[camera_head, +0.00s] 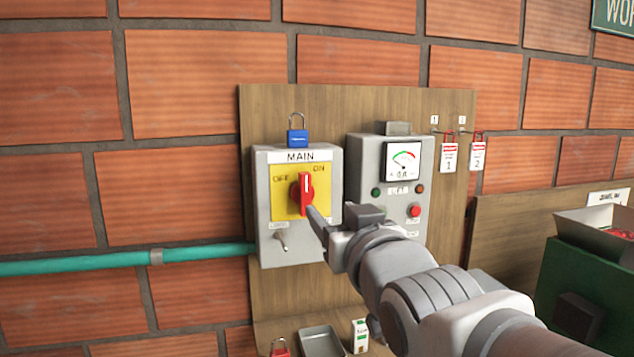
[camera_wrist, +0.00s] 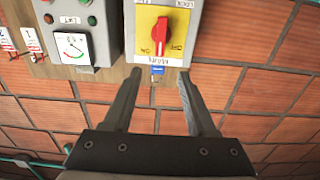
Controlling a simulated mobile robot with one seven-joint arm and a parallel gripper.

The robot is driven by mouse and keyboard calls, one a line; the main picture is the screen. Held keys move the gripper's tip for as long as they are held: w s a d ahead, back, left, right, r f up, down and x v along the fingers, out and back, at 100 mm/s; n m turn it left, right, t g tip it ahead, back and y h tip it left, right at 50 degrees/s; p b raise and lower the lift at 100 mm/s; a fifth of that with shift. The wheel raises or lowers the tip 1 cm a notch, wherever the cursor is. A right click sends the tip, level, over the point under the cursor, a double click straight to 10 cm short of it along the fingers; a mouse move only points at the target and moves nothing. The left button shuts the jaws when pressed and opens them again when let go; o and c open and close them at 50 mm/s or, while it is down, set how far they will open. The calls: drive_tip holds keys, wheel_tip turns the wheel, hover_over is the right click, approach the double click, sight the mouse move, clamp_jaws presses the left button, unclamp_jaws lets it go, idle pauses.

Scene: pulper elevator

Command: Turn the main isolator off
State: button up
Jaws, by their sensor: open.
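The main isolator (camera_head: 262,215) is a grey box labelled MAIN with a yellow plate and a red rotary handle (camera_head: 306,193). The handle stands nearly upright; OFF is printed at its upper left and ON at its upper right. In the wrist view the picture is upside down and the red handle (camera_wrist: 164,35) shows beyond the fingertips. My gripper (camera_head: 325,217) is in front of the box's lower right, close to the handle in the picture. In the wrist view my gripper (camera_wrist: 160,75) is open with nothing between its fingers. Contact with the handle cannot be told.
A blue padlock (camera_head: 297,136) is at the box's top. A small toggle lever (camera_head: 281,241) sits below the plate. A grey meter box (camera_head: 365,160) is close on the right. Two tags (camera_head: 449,157) with red padlocks hang beyond it. A teal pipe (camera_head: 90,263) enters from the left.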

sight(306, 186)
drive_tip(key=p+x, duration=0.2)
drive_tip(key=x, duration=1.5)
drive_tip(key=shift+w, duration=0.15)
drive_tip(key=shift+f, duration=0.15)
clamp_jaws()
